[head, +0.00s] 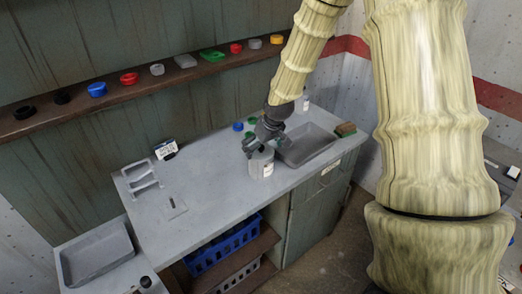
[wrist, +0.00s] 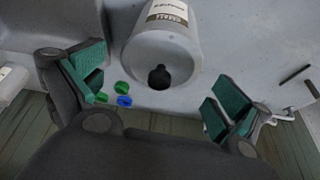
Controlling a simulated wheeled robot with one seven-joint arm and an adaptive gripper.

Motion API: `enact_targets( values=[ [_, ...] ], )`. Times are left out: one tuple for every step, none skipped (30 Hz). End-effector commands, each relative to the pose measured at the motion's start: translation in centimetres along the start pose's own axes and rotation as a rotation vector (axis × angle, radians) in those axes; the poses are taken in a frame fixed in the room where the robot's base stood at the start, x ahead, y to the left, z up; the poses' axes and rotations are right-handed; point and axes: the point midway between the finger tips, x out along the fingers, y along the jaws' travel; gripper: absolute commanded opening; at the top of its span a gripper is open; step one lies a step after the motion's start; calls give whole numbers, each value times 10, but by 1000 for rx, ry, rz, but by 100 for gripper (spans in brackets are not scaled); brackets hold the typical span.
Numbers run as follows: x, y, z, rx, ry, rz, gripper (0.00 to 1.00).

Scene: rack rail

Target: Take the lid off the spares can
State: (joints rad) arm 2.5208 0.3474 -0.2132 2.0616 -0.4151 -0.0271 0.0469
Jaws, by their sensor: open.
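The spares can (head: 262,165) is a pale grey can with a white label, standing on the grey worktop (head: 212,182). In the wrist view the can (wrist: 150,45) shows its label and a round grey top with a dark knob (wrist: 160,77). My gripper (head: 265,138) is above the can in the head view and hides part of its top. In the wrist view my gripper (wrist: 160,88) is open, with one green-padded finger on each side of the knob. I see no finger touching the knob or can.
A grey tray (head: 322,150) stands close right of the can. Small blue (head: 238,126) and green (head: 251,120) pieces lie behind it. A brown block (head: 345,129) lies at the right. A wall shelf (head: 140,90) carries several coloured pieces. The worktop left of the can is mostly clear.

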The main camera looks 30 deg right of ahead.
Motion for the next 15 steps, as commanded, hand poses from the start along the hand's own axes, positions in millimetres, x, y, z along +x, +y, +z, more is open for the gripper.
enact_targets(
  values=[
    [2,0,0,0,0,0,100],
    [4,0,0,0,0,0,100],
    [6,0,0,0,0,0,100],
    [7,0,0,0,0,0,100],
    [8,0,0,0,0,0,100],
    [8,0,0,0,1,0,100],
    [8,0,0,0,1,0,100],
    [9,0,0,0,1,0,100],
    [9,0,0,0,1,0,100],
    [9,0,0,0,1,0,100],
    [9,0,0,0,1,0,100],
    [9,0,0,0,1,0,100],
    [8,0,0,0,1,0,98],
    [8,0,0,0,1,0,93],
    [8,0,0,0,1,0,85]
  ],
)
